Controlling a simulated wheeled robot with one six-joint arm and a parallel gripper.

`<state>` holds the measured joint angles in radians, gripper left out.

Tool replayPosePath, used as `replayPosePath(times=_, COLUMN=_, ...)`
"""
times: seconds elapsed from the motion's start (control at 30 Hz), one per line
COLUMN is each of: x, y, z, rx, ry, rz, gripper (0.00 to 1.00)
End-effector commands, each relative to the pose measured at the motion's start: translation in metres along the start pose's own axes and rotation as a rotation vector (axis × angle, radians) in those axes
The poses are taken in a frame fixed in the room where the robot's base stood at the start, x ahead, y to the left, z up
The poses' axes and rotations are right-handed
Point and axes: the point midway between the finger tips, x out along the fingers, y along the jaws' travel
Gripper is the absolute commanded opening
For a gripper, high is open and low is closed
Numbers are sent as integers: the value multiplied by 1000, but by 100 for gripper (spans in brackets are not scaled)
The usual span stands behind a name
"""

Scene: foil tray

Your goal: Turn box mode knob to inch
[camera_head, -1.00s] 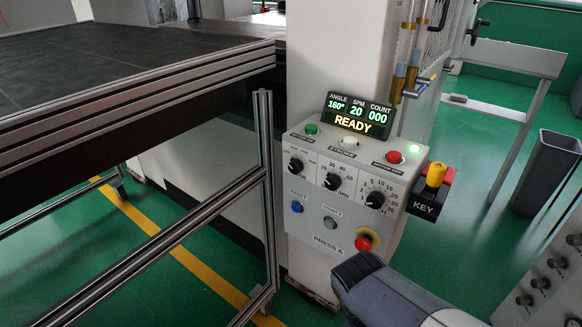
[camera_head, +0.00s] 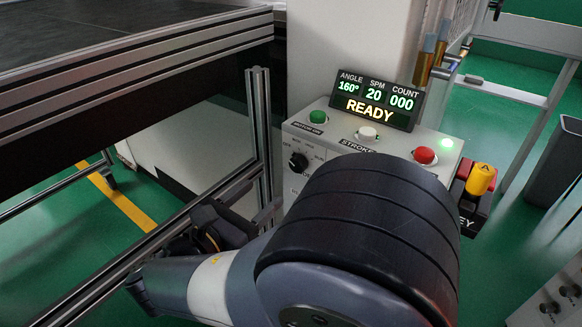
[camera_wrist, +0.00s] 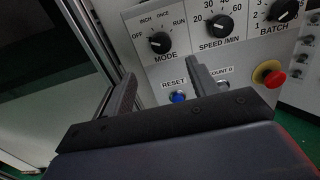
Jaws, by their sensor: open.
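The box (camera_head: 330,125) is a light grey control panel with a lit display reading READY. Its black mode knob (camera_head: 299,161) shows just left of my arm, and also in the wrist view (camera_wrist: 156,43), under the labels OFF, INCH, ONCE and RUN. Its white mark seems to face left, toward OFF; it is small. My gripper (camera_wrist: 160,70) is open and empty, with its two fingers below the mode knob in the picture, apart from it. In the head view my arm covers the lower panel and the other knobs.
In the wrist view, the speed knob (camera_wrist: 220,24) and batch knob (camera_wrist: 286,11) are right of the mode knob. The blue reset button (camera_wrist: 178,97) sits between the fingers in the picture. A red emergency button (camera_wrist: 273,79) is at right. A metal frame post (camera_head: 259,140) stands left of the box.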

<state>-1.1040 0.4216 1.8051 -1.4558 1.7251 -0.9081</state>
Motion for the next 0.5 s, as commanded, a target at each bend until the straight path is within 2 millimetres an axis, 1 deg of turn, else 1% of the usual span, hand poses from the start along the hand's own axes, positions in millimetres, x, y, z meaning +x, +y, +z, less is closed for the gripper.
replayPosePath(times=0.17, x=26, y=-2, z=-1, rx=0, ry=2, rz=-8, gripper=56)
replayPosePath(times=0.4, x=70, y=-2, z=-1, rx=3, ry=3, rz=-9, gripper=56)
replayPosePath(times=0.5, x=84, y=-2, z=-1, rx=2, ry=3, rz=-8, gripper=56)
